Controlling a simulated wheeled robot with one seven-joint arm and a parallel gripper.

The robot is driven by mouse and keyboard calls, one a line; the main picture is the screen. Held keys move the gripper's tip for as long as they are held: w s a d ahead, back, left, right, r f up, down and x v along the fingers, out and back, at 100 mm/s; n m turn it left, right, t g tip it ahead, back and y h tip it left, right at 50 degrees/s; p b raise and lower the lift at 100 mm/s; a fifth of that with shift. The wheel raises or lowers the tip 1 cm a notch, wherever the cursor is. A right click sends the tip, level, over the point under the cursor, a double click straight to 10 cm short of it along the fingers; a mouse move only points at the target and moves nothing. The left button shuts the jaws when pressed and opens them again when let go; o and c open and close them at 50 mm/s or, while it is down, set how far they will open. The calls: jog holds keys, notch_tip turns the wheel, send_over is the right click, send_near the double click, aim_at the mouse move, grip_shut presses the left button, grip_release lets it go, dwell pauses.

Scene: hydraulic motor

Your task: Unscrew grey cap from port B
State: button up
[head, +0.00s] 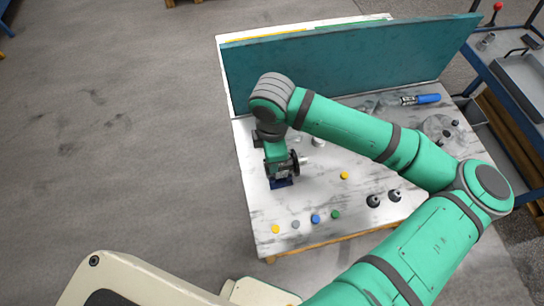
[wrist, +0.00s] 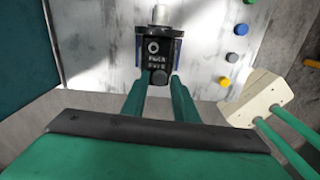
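The hydraulic motor (head: 283,172) sits near the left edge of the table on a dark blue base (head: 281,184). In the wrist view its dark, labelled body (wrist: 157,50) is at top centre, with a pale shaft (wrist: 160,14) beyond. A small dark round part (wrist: 158,78) shows at its near end; I cannot tell if this is the port B cap. My gripper (wrist: 159,84) has its two green fingers apart, one each side of this part, with gaps showing. In the head view my arm partly hides the motor. A loose grey cap (head: 295,225) lies near the table's front edge.
Yellow (head: 276,229), blue (head: 315,219) and green (head: 335,214) caps lie along the table's front; another yellow cap (head: 344,176) lies further in. Black round parts (head: 373,201) stand at right. A teal panel (head: 345,62) walls off the table's back.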

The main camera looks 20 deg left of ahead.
jog(key=shift+m, duration=0.7)
grip_shut()
jog(key=n, duration=0.5)
jog(key=shift+r, duration=0.1)
jog(key=shift+n, duration=0.5)
